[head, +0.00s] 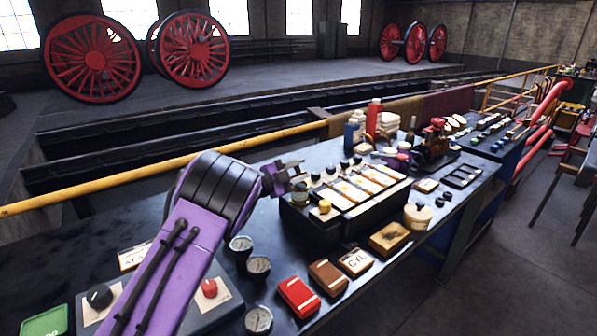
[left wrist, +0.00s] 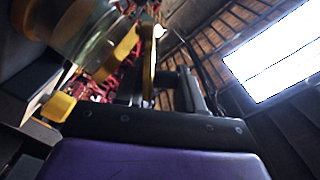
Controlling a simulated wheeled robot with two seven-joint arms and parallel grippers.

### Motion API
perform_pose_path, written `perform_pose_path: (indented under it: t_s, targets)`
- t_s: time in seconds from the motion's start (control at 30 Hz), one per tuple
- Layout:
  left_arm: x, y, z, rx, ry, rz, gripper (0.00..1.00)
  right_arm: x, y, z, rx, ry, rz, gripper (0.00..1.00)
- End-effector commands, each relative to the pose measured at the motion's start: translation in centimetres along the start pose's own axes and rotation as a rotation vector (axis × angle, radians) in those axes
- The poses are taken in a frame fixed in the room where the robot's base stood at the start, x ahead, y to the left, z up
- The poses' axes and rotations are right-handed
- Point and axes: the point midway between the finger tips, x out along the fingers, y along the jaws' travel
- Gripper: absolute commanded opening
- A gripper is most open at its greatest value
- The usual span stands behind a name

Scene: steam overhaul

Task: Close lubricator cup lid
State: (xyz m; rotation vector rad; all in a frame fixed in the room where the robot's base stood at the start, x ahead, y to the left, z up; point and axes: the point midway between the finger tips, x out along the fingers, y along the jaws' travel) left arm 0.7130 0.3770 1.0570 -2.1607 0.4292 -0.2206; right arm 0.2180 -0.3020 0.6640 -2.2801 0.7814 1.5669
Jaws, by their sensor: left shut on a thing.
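The lubricator (head: 335,228) is a long black box on the bench with a row of pale sight panels on top. A small glass cup (head: 300,193) with brass-coloured parts stands at its left end. In the left wrist view a glass cup (left wrist: 82,32) with yellow metal parts fills the upper left. A thin yellow lid (left wrist: 148,58) stands edge-on beside it. My left gripper (head: 291,173) is just above and behind the cup and is shut on what looks like this lid; its fingertips are partly hidden. My right gripper is not in view.
Several gauges (head: 258,267), a red box (head: 299,297) and brown boxes (head: 328,277) lie along the bench front. Bottles (head: 354,134) stand behind the lubricator. A yellow rail (head: 150,167) runs behind the bench. A control box with a red button (head: 209,288) is near my arm.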

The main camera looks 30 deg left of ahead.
Motion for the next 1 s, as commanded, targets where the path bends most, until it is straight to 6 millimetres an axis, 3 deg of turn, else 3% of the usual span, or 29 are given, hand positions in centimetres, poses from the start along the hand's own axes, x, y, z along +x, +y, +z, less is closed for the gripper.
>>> perform_pose_path:
  t_s: [0.07, 0.1, 0.13, 0.47, 0.57, 0.8, 1.0]
  targets:
    - [0.0, -0.2, -0.1, 0.003, 0.001, -0.004, 0.07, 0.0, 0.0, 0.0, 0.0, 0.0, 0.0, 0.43]
    - [0.0, -0.2, -0.1, 0.003, 0.002, -0.004, 0.4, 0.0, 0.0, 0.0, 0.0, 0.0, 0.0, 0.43]
    - [0.0, -0.2, -0.1, 0.003, 0.001, -0.004, 0.5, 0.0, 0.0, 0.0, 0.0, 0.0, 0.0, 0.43]
    - [-0.3, 0.0, 0.1, 0.001, 0.0, -0.001, 0.5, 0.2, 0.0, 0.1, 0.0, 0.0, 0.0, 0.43]
    - [-1.8, 0.1, 0.2, 0.001, -0.001, -0.003, 0.5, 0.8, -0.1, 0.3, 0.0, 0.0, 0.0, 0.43]
    - [-7.5, 0.2, 0.3, 0.0, -0.001, -0.005, 0.5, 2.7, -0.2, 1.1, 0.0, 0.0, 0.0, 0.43]
    - [-10.2, 0.0, 0.1, 0.0, 0.001, -0.003, 0.5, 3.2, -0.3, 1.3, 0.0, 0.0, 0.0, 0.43]
